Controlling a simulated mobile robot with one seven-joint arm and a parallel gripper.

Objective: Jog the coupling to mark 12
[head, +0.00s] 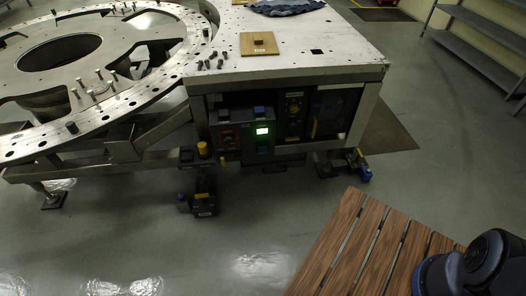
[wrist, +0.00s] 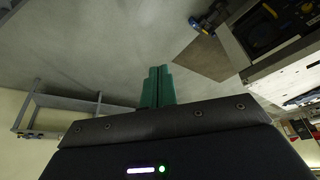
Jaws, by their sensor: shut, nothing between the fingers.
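A large metal ring plate (head: 140,104) with holes and several upright pins fills the upper left of the head view. I cannot tell which part is the coupling, and no mark number is readable. A control box (head: 243,133) sits under the bench top beside the ring. It has a lit green display (head: 263,131), a blue button above and another below it, and a red control at left. My gripper (wrist: 157,72), with green fingers, is shut and empty in the wrist view, over open floor and apart from everything. It does not show in the head view.
The bench top (head: 310,60) holds a wooden block, loose bolts and a blue cloth. A yellow-topped part (head: 203,149) and a dark pedal-like box (head: 204,197) are near the ring's frame. A slatted wooden surface (head: 350,250) lies front right. Grey shelves (head: 480,50) stand at right.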

